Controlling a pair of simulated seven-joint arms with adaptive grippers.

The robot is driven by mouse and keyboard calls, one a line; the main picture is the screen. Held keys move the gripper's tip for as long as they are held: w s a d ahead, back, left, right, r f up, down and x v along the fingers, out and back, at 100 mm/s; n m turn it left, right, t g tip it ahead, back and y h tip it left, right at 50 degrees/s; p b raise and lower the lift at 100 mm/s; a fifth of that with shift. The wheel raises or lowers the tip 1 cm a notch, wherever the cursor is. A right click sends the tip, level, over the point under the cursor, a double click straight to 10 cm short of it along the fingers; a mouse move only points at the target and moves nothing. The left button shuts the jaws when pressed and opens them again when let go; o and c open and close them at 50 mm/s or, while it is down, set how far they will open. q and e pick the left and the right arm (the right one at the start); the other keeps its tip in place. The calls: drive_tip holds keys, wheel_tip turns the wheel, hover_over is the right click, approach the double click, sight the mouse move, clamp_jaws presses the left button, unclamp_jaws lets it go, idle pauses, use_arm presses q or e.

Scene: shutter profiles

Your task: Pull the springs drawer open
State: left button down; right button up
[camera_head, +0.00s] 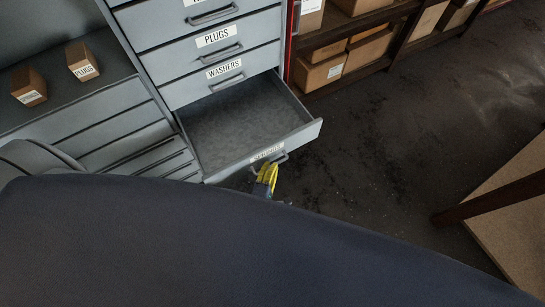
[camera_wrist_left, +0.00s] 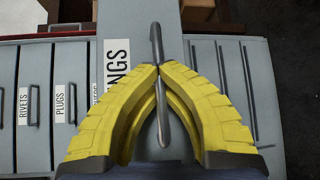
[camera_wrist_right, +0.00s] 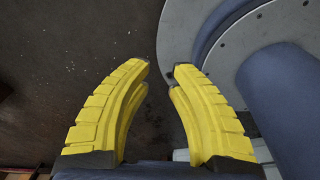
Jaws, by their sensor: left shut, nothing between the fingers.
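The springs drawer (camera_head: 301,138) is the low drawer of the grey cabinet. It stands well out from the cabinet front, and its inside looks empty. Its label, partly hidden in the head view, ends in "INGS" in the left wrist view (camera_wrist_left: 117,62). My left gripper (camera_head: 266,173) is at the drawer's front, by the bar handle (camera_wrist_left: 162,110). Its yellow fingertips meet across the handle, with nothing held between them. My right gripper (camera_wrist_right: 160,71) is empty, its fingertips slightly apart, over dark floor beside my own base.
Closed drawers labelled WASHERS (camera_head: 223,77) and PLUGS (camera_head: 219,45) sit above. Two small cartons (camera_head: 83,62) (camera_head: 29,86) stand on the grey surface at left. A shelf with boxes (camera_head: 318,70) is at the back. Dark floor (camera_head: 400,130) is clear right of the drawer.

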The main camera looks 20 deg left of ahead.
use_arm(q)
drive_tip(key=shift+s+d+f, duration=0.1)
drive_tip(key=shift+s+d, duration=0.45)
drive_tip(key=shift+s, duration=0.1)
drive_tip(key=c, duration=1.5)
unclamp_jaws()
drive_tip(key=shift+w, duration=0.1)
use_arm(e)
drive_tip(key=shift+w, duration=0.35)
drive_tip(key=shift+d, duration=0.15)
use_arm(q)
drive_tip(key=s+r, duration=0.1)
drive_tip(key=s, duration=0.6)
drive_tip(key=shift+s+d, duration=0.15)
drive_tip(key=shift+s, duration=0.1)
drive_tip(key=shift+r, duration=0.1)
use_arm(e)
drive_tip(key=shift+a, duration=0.2)
